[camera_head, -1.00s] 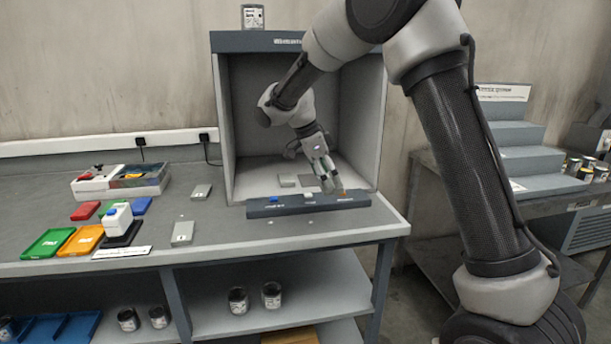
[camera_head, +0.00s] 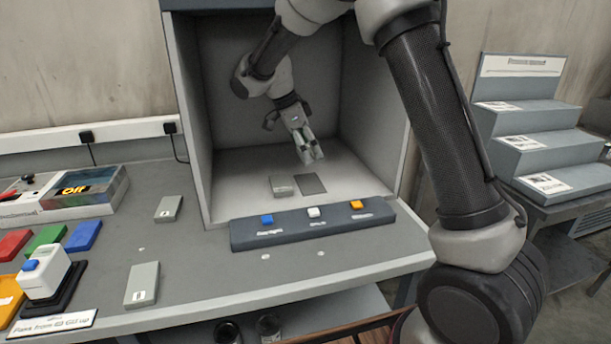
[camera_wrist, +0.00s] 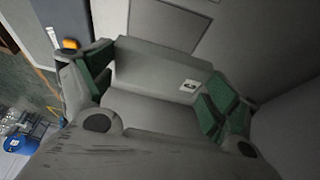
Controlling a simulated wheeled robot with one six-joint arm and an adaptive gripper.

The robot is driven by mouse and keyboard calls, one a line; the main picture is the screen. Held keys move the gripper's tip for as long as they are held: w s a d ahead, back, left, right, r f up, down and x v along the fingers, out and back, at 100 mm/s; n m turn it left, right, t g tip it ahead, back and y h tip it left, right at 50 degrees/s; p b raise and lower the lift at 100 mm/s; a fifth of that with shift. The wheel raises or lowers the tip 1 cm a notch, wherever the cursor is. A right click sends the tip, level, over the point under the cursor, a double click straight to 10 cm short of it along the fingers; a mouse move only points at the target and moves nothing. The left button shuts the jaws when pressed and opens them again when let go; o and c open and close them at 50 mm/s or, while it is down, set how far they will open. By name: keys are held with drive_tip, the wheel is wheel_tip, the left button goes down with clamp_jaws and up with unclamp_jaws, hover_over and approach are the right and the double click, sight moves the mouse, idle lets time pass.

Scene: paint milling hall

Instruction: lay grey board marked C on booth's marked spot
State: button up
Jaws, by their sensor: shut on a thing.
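My gripper (camera_head: 310,154) is inside the grey booth (camera_head: 189,130), above its floor. In the wrist view its green-padded fingers (camera_wrist: 155,85) are shut on a grey board (camera_wrist: 150,68). The board carries a small white label, and its letter is too small to read. In the head view the held board is hard to make out. On the booth floor a dark grey square (camera_head: 311,184), which looks like the marked spot, lies bare below my gripper. Another grey board (camera_head: 283,186) lies just left of it.
A bar with blue, white and orange buttons (camera_head: 313,225) runs along the booth's front. Two more grey boards (camera_head: 168,209) (camera_head: 142,285) lie on the counter to the left. The booth's side walls stand close around my arm. A stepped stand (camera_head: 545,150) is at the right.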

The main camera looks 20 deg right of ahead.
sight(311, 183)
wheel_tip(311, 183, down, 8)
drive_tip(key=shift+s+f, duration=0.1)
drive_tip(key=shift+f, duration=0.15)
drive_tip(key=shift+f, duration=0.1)
drive_tip(key=o, duration=0.9)
drive_tip(key=v, duration=0.7)
drive_tip(key=shift+a+r, duration=0.15)
drive_tip(key=shift+r, duration=0.2)
